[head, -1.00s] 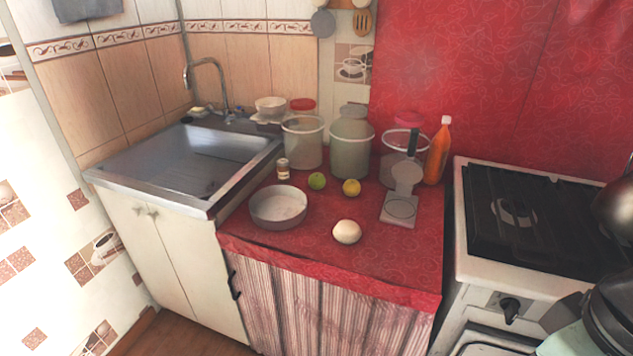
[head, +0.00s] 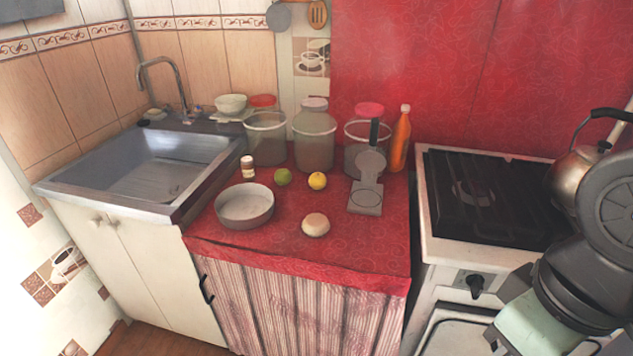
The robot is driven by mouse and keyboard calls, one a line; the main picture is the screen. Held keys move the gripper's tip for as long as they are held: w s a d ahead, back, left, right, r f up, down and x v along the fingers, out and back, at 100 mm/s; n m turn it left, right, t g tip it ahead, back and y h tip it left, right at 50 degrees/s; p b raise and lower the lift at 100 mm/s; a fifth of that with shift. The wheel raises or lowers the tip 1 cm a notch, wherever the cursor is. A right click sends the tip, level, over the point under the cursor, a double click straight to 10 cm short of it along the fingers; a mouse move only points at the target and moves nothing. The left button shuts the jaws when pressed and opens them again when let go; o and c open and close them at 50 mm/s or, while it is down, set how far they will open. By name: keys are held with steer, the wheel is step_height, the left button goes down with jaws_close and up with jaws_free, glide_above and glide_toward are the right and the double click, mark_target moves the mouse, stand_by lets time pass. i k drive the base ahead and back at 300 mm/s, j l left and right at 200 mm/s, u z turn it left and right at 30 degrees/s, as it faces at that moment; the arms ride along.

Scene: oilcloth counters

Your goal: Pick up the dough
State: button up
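The dough (head: 316,225) is a small, pale, rounded lump on the red oilcloth counter (head: 290,250), near its front edge. It stands apart from the things around it. Part of my arm shows at the lower right, in front of the stove. My gripper's fingers are out of view, so I cannot see whether they hold anything.
A round grey pan (head: 245,207) lies left of the dough, and a grey press-like tool (head: 366,190) lies to its right. A lime (head: 283,177), a lemon (head: 317,181), jars and an orange bottle (head: 400,140) stand behind. The stove (head: 425,215) is right, the sink (head: 160,170) left.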

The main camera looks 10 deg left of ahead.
mark_target(315, 224)
steer(key=j+z, duration=0.25)
steer(key=j, duration=0.65)
steer(key=j+z, duration=0.25)
steer(key=j, duration=0.65)
